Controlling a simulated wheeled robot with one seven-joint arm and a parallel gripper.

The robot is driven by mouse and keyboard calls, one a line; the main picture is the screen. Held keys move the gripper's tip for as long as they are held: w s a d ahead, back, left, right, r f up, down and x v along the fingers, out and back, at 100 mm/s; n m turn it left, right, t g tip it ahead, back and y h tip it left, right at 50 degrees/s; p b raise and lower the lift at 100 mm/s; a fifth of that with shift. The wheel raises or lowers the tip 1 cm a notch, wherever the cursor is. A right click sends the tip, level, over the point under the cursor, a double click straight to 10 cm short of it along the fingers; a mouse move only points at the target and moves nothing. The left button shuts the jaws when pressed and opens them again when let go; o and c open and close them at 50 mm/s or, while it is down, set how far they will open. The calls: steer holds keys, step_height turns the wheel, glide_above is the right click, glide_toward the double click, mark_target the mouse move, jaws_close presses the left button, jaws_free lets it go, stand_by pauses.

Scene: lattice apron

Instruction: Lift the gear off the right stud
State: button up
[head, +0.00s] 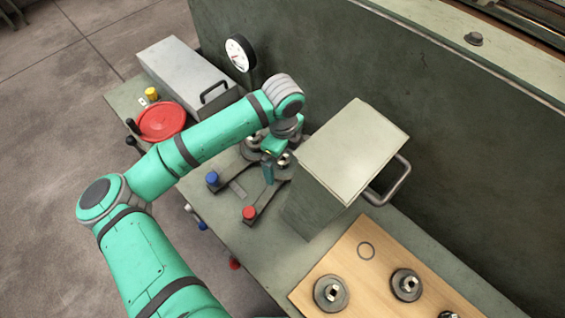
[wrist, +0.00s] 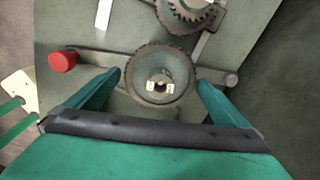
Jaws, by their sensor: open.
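A dark toothed gear (wrist: 160,98) sits on the right stud, whose pale slotted top (wrist: 160,86) shows at its middle. A bar with a red knob (wrist: 62,61) passes beneath it. In the head view this gear (head: 284,160) is partly hidden by my arm. My gripper (wrist: 160,80) is open, with one finger on each side of the gear; small gaps seem to show, and whether they touch cannot be told. In the head view my gripper (head: 268,172) points down there. A second gear (wrist: 190,14) lies beyond, cut by the frame edge.
A tall grey-green box (head: 352,150) with a handle (head: 390,185) stands close right of my gripper. A wooden board (head: 365,285) with several gears lies at the front right. A blue knob (head: 212,178), red dish (head: 162,121) and gauge (head: 240,52) are left and behind.

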steer(key=shift+f, duration=0.1)
steer(key=c, duration=1.7)
steer(key=shift+r, duration=1.3)
steer(key=shift+a+r, duration=0.4)
steer(key=shift+r, duration=0.1)
steer(key=shift+s+a+r, duration=0.25)
steer(key=shift+s+a, duration=0.05)
steer(key=shift+a, duration=2.55)
steer(key=shift+s+a+r, duration=0.25)
steer(key=shift+a, duration=2.6)
steer(key=shift+s+a+r, duration=0.25)
steer(key=shift+s+a, duration=0.05)
steer(key=shift+a, duration=2.55)
